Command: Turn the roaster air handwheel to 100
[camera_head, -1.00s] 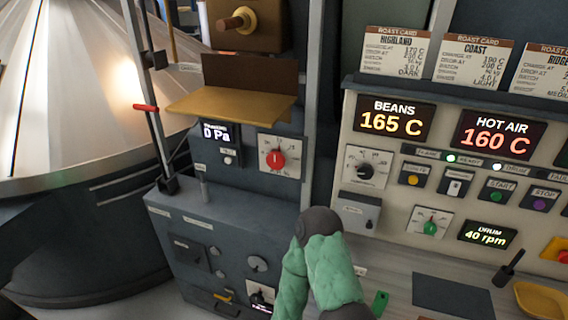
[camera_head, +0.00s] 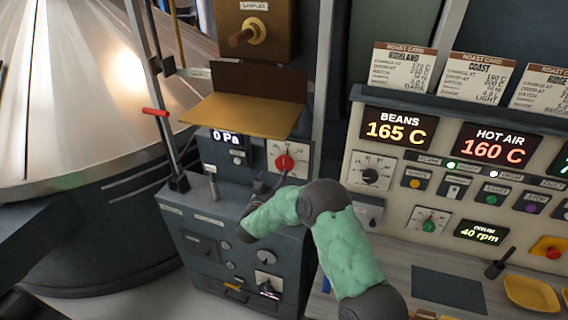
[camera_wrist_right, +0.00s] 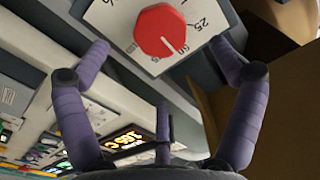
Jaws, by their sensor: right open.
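A red round knob (camera_head: 284,161) sits on a white dial plate (camera_head: 302,150) on the dark cabinet, below the yellow shelf. It is the likely roaster air handwheel, but its name is not legible. In the right wrist view the red knob (camera_wrist_right: 160,31) fills the upper middle, and 25 and 50 can be read on its scale. Its white mark is near 50. My right gripper (camera_head: 268,184) is just below and left of the knob in the head view. In the wrist view its fingers (camera_wrist_right: 158,55) are spread, empty and apart from the knob. My left gripper is out of view.
The yellow shelf (camera_head: 243,113) juts out above the dial. A small 0 Pa display (camera_head: 226,136) is to its left. The control panel with the BEANS display (camera_head: 397,128) stands at right. A thin upright lever (camera_head: 213,186) rises from the cabinet ledge.

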